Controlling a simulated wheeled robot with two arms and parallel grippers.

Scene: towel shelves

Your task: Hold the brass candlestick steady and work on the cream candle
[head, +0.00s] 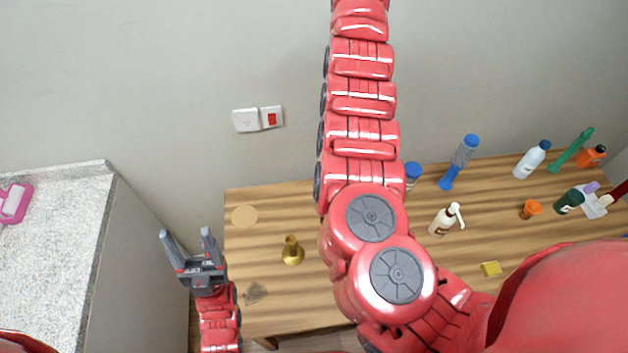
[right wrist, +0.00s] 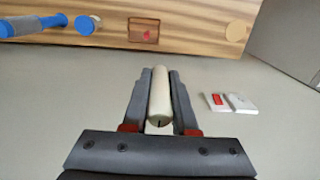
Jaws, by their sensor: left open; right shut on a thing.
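The brass candlestick (head: 292,251) stands upright on the wooden table in the head view, with nothing in its top. My left gripper (head: 190,238) is open and empty, to the left of the candlestick and apart from it, beside the table's left edge. My right gripper (right wrist: 160,74) is shut on the cream candle (right wrist: 160,98) in the right wrist view. The candle lies lengthwise between the two fingers, and a dark wick shows at its end nearest the camera. In the head view my right arm reaches up past the top edge, so its gripper and the candle are out of that view.
A speckled counter (head: 60,235) stands left. The table around the candlestick is clear.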

